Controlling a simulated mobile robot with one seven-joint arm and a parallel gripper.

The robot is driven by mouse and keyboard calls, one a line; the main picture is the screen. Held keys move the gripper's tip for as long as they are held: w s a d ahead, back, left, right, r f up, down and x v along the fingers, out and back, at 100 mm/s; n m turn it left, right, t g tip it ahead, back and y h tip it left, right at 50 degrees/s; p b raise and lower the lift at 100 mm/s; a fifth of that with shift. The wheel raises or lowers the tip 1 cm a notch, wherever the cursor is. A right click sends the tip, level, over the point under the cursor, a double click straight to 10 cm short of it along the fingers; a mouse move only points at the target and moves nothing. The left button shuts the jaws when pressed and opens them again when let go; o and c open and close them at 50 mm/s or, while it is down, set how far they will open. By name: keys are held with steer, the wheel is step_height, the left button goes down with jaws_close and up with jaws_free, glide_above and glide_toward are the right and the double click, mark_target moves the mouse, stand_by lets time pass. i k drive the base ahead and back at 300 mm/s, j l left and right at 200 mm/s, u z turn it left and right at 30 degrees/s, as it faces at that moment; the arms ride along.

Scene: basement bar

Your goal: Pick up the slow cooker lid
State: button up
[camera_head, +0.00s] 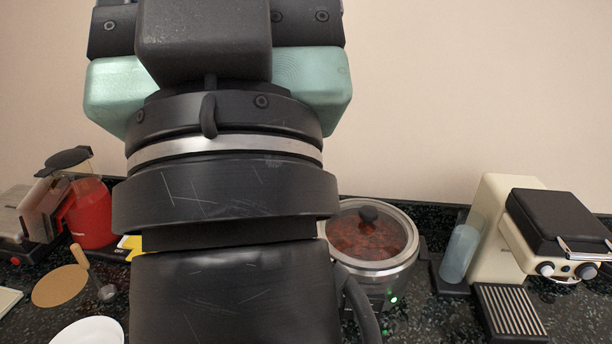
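The slow cooker (378,283) stands on the dark counter, right of the picture's centre, with a green light at its front. Its round clear lid (395,247), with a pale rim and a black knob (369,214), sits on top. Reddish-brown food shows through the glass. My arm covers the cooker's left edge. My gripper (215,60) is only partly in view, its black and pale teal body at the top left of centre. Its fingertips do not show, so I cannot see whether it is open or holds anything. In the picture the lid is below and right of it.
Right of the cooker are a light blue bottle (459,254) and a cream and black coffee machine (500,225) with a ribbed drip tray (511,311). At the left are a red blender (91,213), a round board (60,286), a ladle (106,291) and a white bowl (88,331). A plain wall rises behind.

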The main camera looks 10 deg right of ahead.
mark_target(367, 233)
steer(key=i+l+z, duration=0.1)
steer(key=i+z, duration=0.6)
steer(key=z, duration=0.2)
